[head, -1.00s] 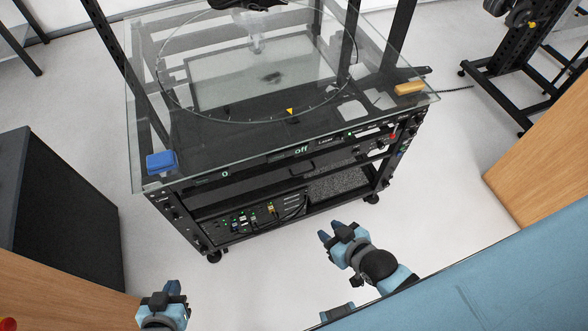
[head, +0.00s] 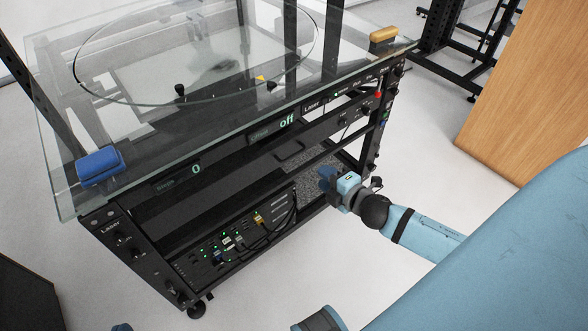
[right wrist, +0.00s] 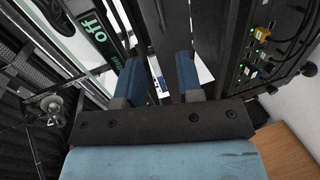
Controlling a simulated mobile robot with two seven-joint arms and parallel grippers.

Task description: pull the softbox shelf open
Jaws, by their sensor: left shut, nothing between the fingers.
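The turntable rig is a black wheeled cart with a glass top. A black shelf front (head: 235,168) with a dark handle (head: 290,150) sits under its upper panel in the head view; I take it for the softbox shelf. It looks pushed in. My right gripper (head: 327,182) is in front of the rig's right half, right of and below the handle, apparently not touching it. In the right wrist view its two blue fingers (right wrist: 161,78) are apart with nothing seen held. Only a tip of my left gripper (head: 122,327) shows at the bottom left edge, shut and away from the rig.
The glass top (head: 60,195) overhangs the front, with a blue block (head: 100,165) and a yellow-brown block (head: 383,35) on it. A lower bay holds cabled electronics (head: 235,245). A wooden panel (head: 520,90) stands at right. Floor before the rig is clear.

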